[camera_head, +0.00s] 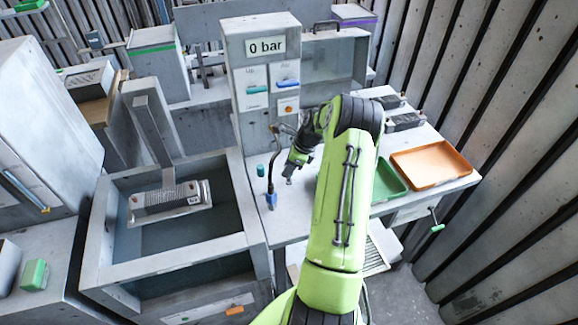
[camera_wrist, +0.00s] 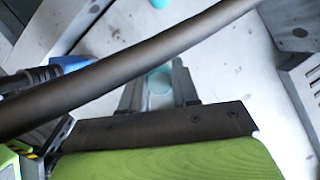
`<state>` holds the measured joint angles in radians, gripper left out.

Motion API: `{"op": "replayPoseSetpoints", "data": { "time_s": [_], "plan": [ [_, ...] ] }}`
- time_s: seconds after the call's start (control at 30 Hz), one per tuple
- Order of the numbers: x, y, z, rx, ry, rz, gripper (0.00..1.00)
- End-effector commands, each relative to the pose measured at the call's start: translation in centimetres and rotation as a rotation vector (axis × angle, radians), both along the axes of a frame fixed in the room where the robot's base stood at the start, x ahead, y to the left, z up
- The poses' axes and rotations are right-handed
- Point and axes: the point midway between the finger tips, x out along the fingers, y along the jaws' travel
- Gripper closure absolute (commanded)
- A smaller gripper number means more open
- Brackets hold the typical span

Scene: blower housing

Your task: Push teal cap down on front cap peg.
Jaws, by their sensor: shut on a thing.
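My gripper (camera_wrist: 159,82) is shut on a teal cap (camera_wrist: 159,80), which sits between its two grey fingers in the wrist view. Only part of the cap shows. In the head view my gripper (camera_head: 289,180) is low over the pale bench, and the held cap cannot be made out there. A second teal piece (camera_head: 260,170) stands on the bench left of my gripper. A teal piece (camera_wrist: 160,3) also shows at the top edge of the wrist view. The front cap peg cannot be made out; whether the held cap touches it is hidden.
A dark hose (camera_wrist: 130,62) crosses the wrist view close to my gripper; its blue end (camera_head: 271,199) stands at the bench's left. A green tray (camera_head: 388,182) and an orange tray (camera_head: 432,165) lie to the right. A water tank (camera_head: 225,215) adjoins the bench. A "0 bar" panel (camera_head: 266,80) stands behind.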

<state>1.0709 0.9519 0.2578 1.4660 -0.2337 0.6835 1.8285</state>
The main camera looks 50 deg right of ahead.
Motion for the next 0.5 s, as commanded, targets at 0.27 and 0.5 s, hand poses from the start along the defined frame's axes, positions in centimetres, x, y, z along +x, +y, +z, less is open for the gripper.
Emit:
{"op": "replayPoseSetpoints", "data": {
  "time_s": [0.27, 0.5],
  "plan": [
    [0.0, 0.0, -0.2, 0.001, 0.000, 0.000, 0.98],
    [0.0, 0.0, -1.2, 0.002, 0.000, 0.002, 0.98]
  ]
}}
